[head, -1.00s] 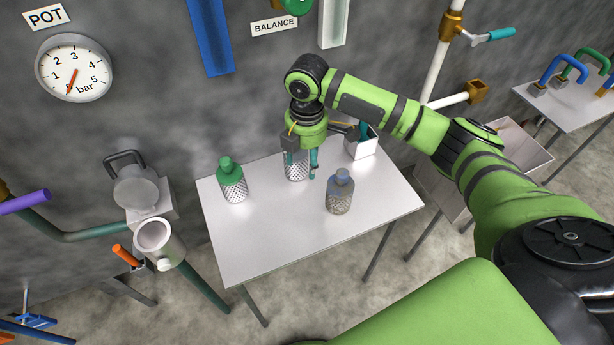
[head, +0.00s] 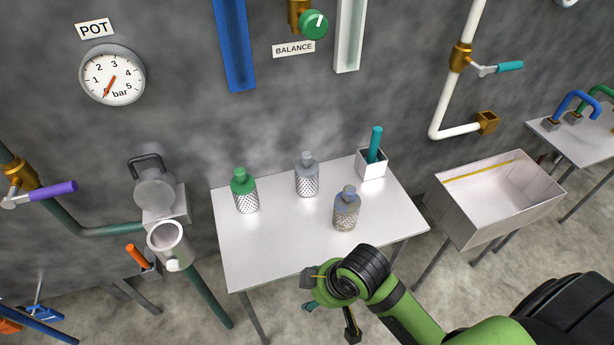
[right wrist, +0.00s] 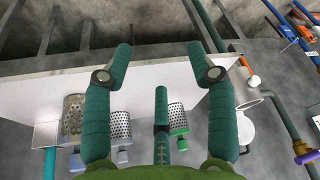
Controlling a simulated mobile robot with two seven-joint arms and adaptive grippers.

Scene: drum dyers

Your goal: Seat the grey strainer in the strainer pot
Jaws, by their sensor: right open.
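The grey strainer (head: 307,176), a mesh cylinder with a grey top, stands upright at the back middle of the white table. It also shows in the right wrist view (right wrist: 120,128). The strainer pot (head: 166,238) is a pale open cylinder left of the table; its round lid (head: 154,190) with a dark handle stands raised behind it. In the right wrist view the pot (right wrist: 246,124) is at the right. My right gripper (right wrist: 160,62) is open and empty, near the table's front edge and apart from the strainers. My left gripper is not in view.
A green-topped strainer (head: 244,191) stands left of the grey one. A brownish strainer with a blue-grey top (head: 346,209) stands front right. A white box (head: 371,165) with a teal rod is at the back right corner. The table's front left is clear.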

